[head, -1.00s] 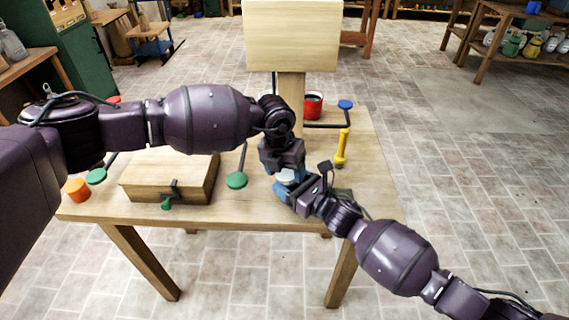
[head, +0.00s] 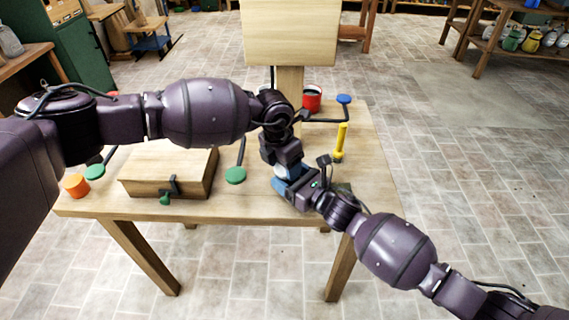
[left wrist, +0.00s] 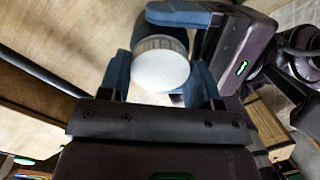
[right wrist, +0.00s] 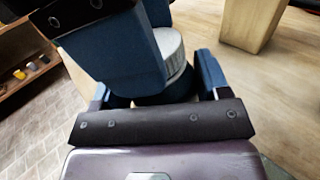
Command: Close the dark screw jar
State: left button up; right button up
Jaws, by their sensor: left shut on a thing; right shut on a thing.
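The dark screw jar (right wrist: 170,92) stands between my grippers near the front edge of the wooden table, mostly hidden. Its round white lid (left wrist: 160,70) is on top of it, and the lid's ribbed side shows in the right wrist view (right wrist: 169,46). My left gripper (head: 284,166) comes from above, with its blue fingers on both sides of the lid, shut on it. My right gripper (head: 287,187) comes from the front right, low down, with its fingers around the jar body, shut on it. I cannot tell whether the lid sits fully tight.
A wooden box (head: 165,169) with a green-knobbed latch lies left on the table. A green-knobbed lever (head: 236,175), a yellow handle (head: 341,142), a red pot (head: 312,100) and a blue knob (head: 344,99) are close by. A wooden post (head: 289,90) with a board rises behind.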

pick_arm(q)
jog(key=shift+m, duration=0.8)
jog(key=o, duration=1)
jog(key=shift+s+a+r, duration=0.1)
jog(key=shift+a+r, duration=0.05)
jog(key=shift+r, duration=1)
jog(key=shift+s+a+r, duration=0.1)
jog(key=shift+a+r, duration=0.05)
jog(key=shift+r, duration=1)
jog(key=shift+c, duration=0.2)
